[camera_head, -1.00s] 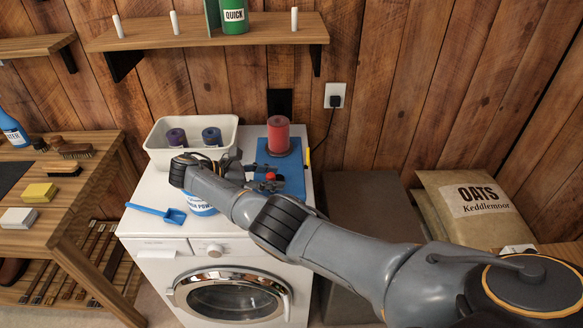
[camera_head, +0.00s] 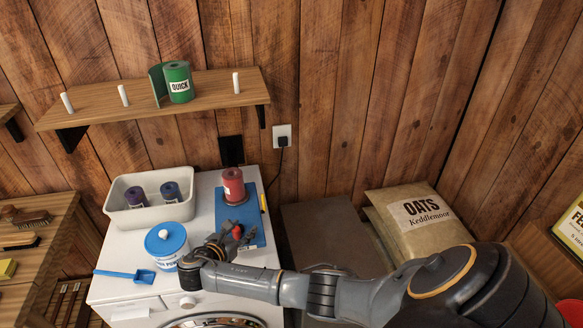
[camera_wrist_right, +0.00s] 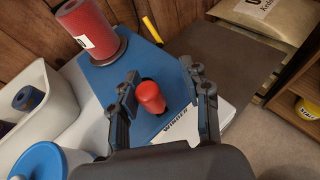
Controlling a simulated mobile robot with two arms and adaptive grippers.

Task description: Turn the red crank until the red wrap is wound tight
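The red wrap (camera_head: 233,187) stands as a roll on the blue winder board (camera_head: 254,236) on top of the washing machine. It also shows at the upper left of the right wrist view (camera_wrist_right: 84,28), with a white label. The red crank knob (camera_wrist_right: 151,97) stands upright nearer to me on the board. My right gripper (camera_wrist_right: 163,88) is open, with one finger on each side of the knob and visible gaps between. In the head view the right gripper (camera_head: 236,236) partly covers the knob and crank. My left gripper is not in view.
A white tub with a blue lid (camera_head: 166,241) stands close left of my right gripper. Behind it is a white bin (camera_head: 117,209) with two dark rolls. A blue scoop (camera_head: 143,277) lies at the front left. A shelf (camera_head: 130,107) with a green roll hangs above.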

